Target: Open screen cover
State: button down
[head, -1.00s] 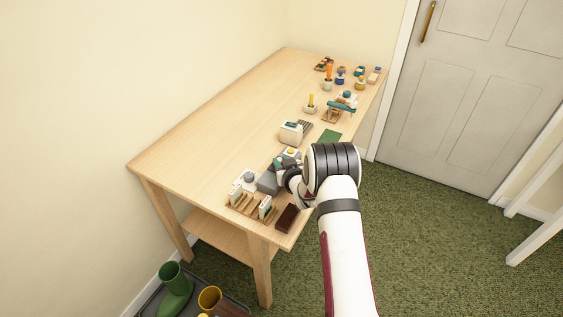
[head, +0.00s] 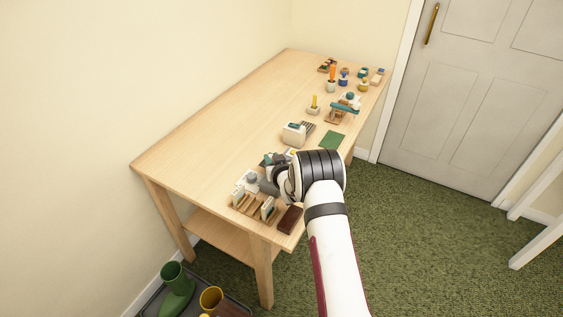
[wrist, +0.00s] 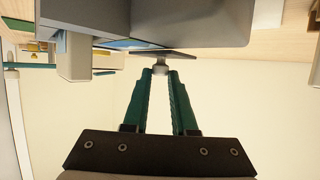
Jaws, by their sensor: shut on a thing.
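In the wrist view the two green fingers of my gripper (wrist: 160,76) are closed on a small pale round knob (wrist: 160,67). The knob sits on a thin dark panel (wrist: 182,54), which looks like the screen cover and is seen nearly edge-on. The panel lies by the edge of a large grey housing (wrist: 190,22). A narrow strip of blue screen (wrist: 120,44) shows beside the panel. In the head view the grey device (head: 267,186) is at the near end of the table, partly hidden by my arm. The fingertips and knob are not clear there.
A wooden rack (head: 244,207) and a dark brown block (head: 290,219) stand close by at the table's near edge. A cream toaster-like box (head: 296,133) and a green mat (head: 331,140) lie beyond. The table's left side (head: 215,140) is bare.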

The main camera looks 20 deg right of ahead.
jog(key=shift+w+a, duration=0.15)
jog(key=shift+w, duration=0.05)
jog(key=c, duration=1)
grip_release()
jog(key=v, duration=1.6)
